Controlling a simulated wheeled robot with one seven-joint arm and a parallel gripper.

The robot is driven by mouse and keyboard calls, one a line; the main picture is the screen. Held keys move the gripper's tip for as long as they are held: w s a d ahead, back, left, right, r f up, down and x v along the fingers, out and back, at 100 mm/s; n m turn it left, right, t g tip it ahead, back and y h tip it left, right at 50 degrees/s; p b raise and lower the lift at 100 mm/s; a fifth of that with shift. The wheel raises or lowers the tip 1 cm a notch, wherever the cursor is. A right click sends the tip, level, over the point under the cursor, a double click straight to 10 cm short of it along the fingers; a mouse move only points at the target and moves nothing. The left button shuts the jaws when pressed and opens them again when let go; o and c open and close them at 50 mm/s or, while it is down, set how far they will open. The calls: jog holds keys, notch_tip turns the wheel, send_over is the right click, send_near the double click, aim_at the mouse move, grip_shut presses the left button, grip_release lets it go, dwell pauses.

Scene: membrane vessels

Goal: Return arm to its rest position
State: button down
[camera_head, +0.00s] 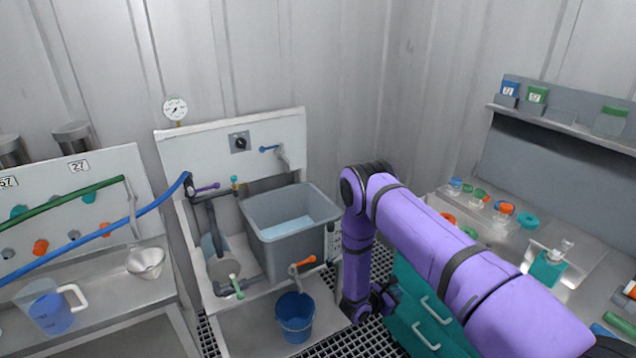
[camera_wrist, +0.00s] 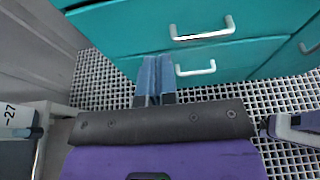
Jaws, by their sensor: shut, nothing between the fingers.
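My purple arm reaches across the right half of the head view and bends down at its elbow. Its lower end hangs in front of the teal drawer cabinet (camera_head: 420,318), low over the grated floor. In the wrist view my gripper (camera_wrist: 155,62) points toward the teal drawers (camera_wrist: 215,50). Its two grey-blue fingers are close together, with nothing between them. The gripper's fingertips cannot be made out in the head view.
A grey tank (camera_head: 290,235) of liquid stands left of my arm, with a blue bucket (camera_head: 295,316) below it. The drawers' white handles (camera_wrist: 202,29) stick out near my gripper. A bench (camera_head: 490,240) on the right bears coloured caps and a teal bottle (camera_head: 547,268).

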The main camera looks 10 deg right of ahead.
notch_tip(320, 180, up, 41)
jog(key=s+m+g+y, duration=0.25)
jog(key=m+g, duration=0.35)
jog(key=m, duration=0.7)
jog(key=s+a+r+m+t+y, duration=0.15)
jog(key=s+r+m+y, duration=0.4)
jog(key=s+r, duration=0.85)
jog(key=s+a+r+m+t+y, duration=0.1)
jog(key=s+a+r+t+y, duration=0.1)
jog(key=s, duration=0.5)
jog(key=s+a+r+m+t+y, duration=0.2)
jog(key=s+a+r+t+y, duration=0.1)
jog(key=s+r, duration=0.3)
jog(key=shift+s+a+r+y, duration=0.3)
jog(key=shift+s+a+r, duration=0.15)
jog(key=shift+s, duration=0.8)
